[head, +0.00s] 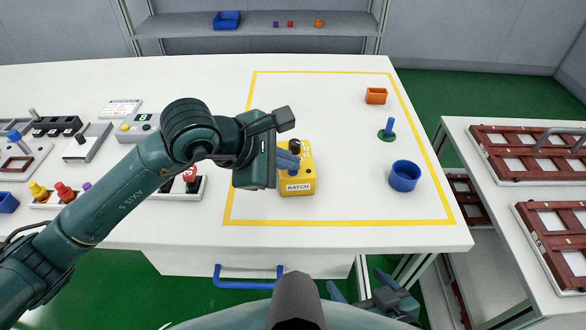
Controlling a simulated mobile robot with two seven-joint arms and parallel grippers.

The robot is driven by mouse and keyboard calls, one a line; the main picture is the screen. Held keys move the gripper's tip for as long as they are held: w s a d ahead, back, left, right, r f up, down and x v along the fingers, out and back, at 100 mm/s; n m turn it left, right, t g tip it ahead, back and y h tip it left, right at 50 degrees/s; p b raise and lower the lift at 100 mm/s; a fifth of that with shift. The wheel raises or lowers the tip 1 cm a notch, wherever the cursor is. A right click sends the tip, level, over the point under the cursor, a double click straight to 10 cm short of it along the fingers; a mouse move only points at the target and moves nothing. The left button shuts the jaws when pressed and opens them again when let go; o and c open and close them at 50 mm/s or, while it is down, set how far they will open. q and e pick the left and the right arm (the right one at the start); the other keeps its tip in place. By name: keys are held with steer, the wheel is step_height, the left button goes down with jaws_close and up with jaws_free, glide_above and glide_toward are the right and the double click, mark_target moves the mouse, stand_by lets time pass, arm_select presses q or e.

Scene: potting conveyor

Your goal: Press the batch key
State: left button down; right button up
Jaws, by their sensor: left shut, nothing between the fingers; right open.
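The yellow box labelled BATCH (307,180) stands on the white table, inside the yellow outline. My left gripper (290,160) reaches in from the left and is shut and empty, its fingertips over the top of this box. The fingers and wrist hide part of the box's top. I cannot tell whether the fingertips touch the key. My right gripper (362,290) is open, low in front of the table edge.
Coloured knobs (64,192) and devices fill the left. A side table (480,205) holds brown trays. The outlined area's back is clear.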

arm_select(q)
steer(key=shift+f, duration=0.15)
stand_by(0.5)
steer(key=shift+r, duration=0.8)
steer(key=shift+r+p, duration=1.5)
steer(key=shift+r, duration=1.05)
